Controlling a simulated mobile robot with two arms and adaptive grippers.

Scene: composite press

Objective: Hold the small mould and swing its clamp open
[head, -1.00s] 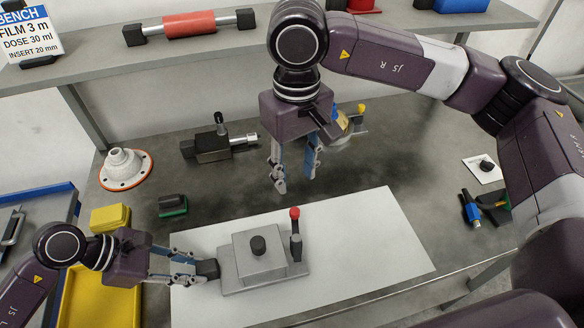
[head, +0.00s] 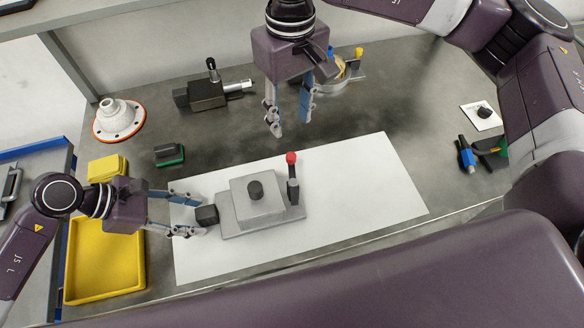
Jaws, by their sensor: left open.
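The small grey mould (head: 258,205) lies on the white sheet, with a black knob (head: 255,190) on its top. Its clamp (head: 293,185), a lever with a red ball tip, stands upright at the mould's right side. A dark block handle (head: 207,215) sticks out at the mould's left side. My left gripper (head: 203,215) is open, with its fingers on either side of this dark handle. I cannot tell whether they touch it. My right gripper (head: 293,130) is open and empty, pointing down above the back edge of the sheet, behind the mould and clamp.
The white sheet (head: 370,185) is free right of the mould. A yellow tray (head: 105,292), yellow block (head: 107,168) and green-based brush (head: 169,156) are left. A white flanged part (head: 119,120), dark vice-like tool (head: 208,93) and round pot (head: 335,82) stand behind. Blue-handled tools (head: 467,155) lie right.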

